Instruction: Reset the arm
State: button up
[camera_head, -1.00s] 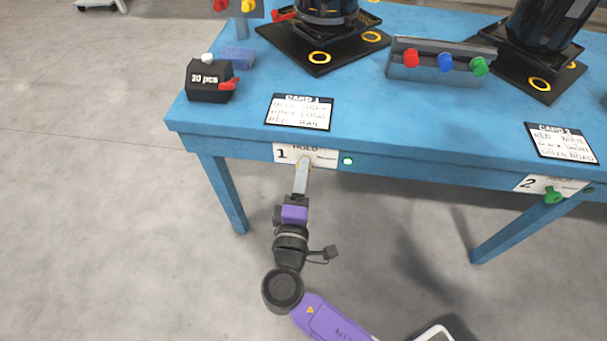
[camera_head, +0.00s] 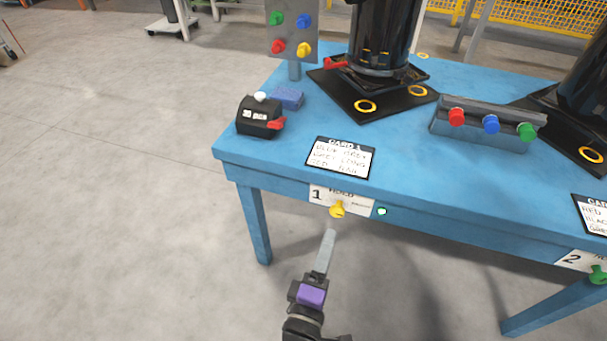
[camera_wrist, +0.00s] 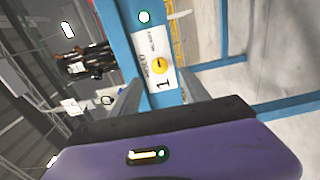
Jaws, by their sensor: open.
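My gripper (camera_head: 328,243) is in front of the blue table's (camera_head: 228,152) front edge, below the white plate marked 1 (camera_head: 357,204). A yellow knob (camera_head: 337,209) sits on that plate, with a lit green lamp (camera_head: 381,211) to its right. The gripper is apart from the knob. In the wrist view my gripper's fingers (camera_wrist: 155,104) stand apart with nothing held between them, and the yellow knob (camera_wrist: 159,65) shows beyond them.
On the table are a black box with a red lever (camera_head: 258,118), a blue block (camera_head: 288,98), a card (camera_head: 341,158), a knob rack (camera_head: 441,119) and black compressors (camera_head: 381,40). A knob panel (camera_head: 291,35) stands at the back.

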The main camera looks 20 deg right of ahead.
jog(key=shift+a, duration=0.1)
jog(key=w+a+f+n+y, duration=0.1)
jog(key=w+a+f+y, duration=0.15)
jog(key=a+y, duration=0.2)
jog(key=s+a+f+m+y, duration=0.1)
jog(key=s+a+f+y, duration=0.2)
jog(key=s+y, duration=0.5)
jog(key=s+d+r+m+h, duration=0.1)
jog(key=s+d+r+m, duration=0.45)
jog(key=s, duration=0.55)
jog(key=s+d+r+m+h, duration=0.1)
jog(key=s+d+r+m, duration=0.5)
jog(key=s, duration=0.5)
notch_tip(320, 180, up, 23)
jog(key=d+p, duration=0.1)
jog(key=p, duration=2.1)
jog(key=shift+r+n, duration=0.2)
jog(key=shift+n, duration=0.25)
jog(key=shift+w+d, duration=0.1)
